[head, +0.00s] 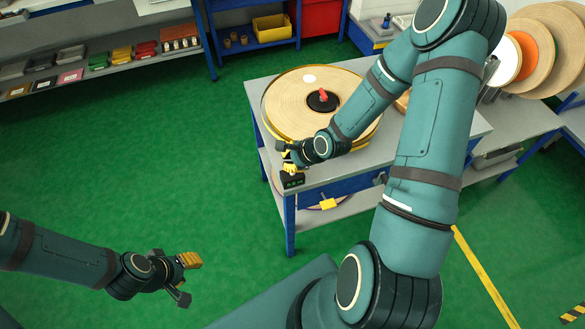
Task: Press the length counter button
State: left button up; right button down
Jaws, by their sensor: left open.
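The length counter (293,181) is a small black box with a faint green display at the front left corner of the grey table. My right gripper (288,163) is right above and behind it, with yellow finger parts close to its top. The button cannot be made out, and I cannot tell whether the gripper touches the counter. My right gripper's fingers are too small and overlapped to tell open or shut. My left gripper (188,279) is open and empty over the green floor, well away from the table.
A large tape reel (290,107) with a black hub and red knob (323,95) lies on the table (330,172), beside my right forearm. A yellow piece (328,204) shows below the tabletop. Shelves (100,70) stand at the back left. Green floor is clear at left.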

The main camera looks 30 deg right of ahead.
dwell(0.3)
notch_tip(320, 180, up, 5)
jog(key=p, duration=0.4)
jog(key=shift+p, duration=0.35)
dwell(0.5)
